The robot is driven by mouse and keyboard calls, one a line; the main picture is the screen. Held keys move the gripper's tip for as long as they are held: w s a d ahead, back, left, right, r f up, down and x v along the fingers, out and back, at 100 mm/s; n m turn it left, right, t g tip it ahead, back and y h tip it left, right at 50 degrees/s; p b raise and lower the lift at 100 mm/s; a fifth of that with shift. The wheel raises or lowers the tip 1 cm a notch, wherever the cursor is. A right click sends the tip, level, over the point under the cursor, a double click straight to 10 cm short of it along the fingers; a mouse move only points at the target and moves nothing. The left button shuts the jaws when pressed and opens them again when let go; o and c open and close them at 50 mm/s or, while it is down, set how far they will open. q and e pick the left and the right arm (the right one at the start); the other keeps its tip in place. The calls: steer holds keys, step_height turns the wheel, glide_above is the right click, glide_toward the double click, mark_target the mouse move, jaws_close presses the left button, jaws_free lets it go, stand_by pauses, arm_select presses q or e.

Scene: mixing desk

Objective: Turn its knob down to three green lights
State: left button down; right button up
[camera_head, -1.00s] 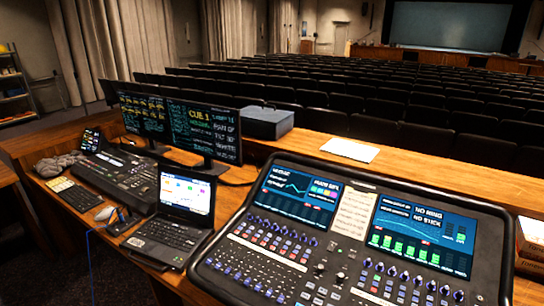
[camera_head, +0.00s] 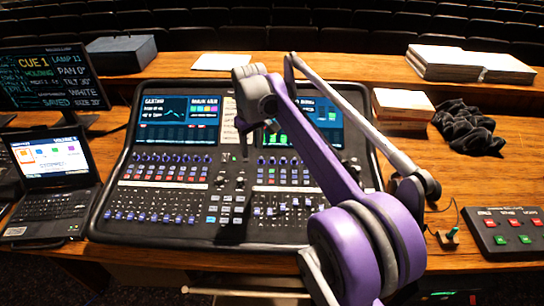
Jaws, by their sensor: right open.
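The mixing console (camera_head: 112,212) lies on the wooden desk, with rows of small blue knobs (camera_head: 168,157) below its two screens. The right screen (camera_head: 325,118) shows green bars, but my right arm covers much of it. How many green lights are lit cannot be told. My right gripper (camera_head: 246,138) is open above the console's middle, near the strip between the screens, pointing down. Its dark fingers are small and hard to make out. It appears to hold nothing. My purple right forearm hides part of the right knob row. My left gripper is not in view.
A laptop (camera_head: 52,165) and a monitor (camera_head: 45,78) stand on the left. A box of papers (camera_head: 403,104), black cloth (camera_head: 467,128) and a button box (camera_head: 508,232) lie on the right. A small joystick (camera_head: 447,237) sits beside the button box.

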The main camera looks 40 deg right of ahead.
steer(key=g, duration=0.2)
glide_above(272, 158)
step_height(272, 158, down, 2)
step_height(272, 158, down, 11)
steer(key=shift+f+b, duration=0.1)
steer(key=shift+b, duration=0.65)
jaws_close()
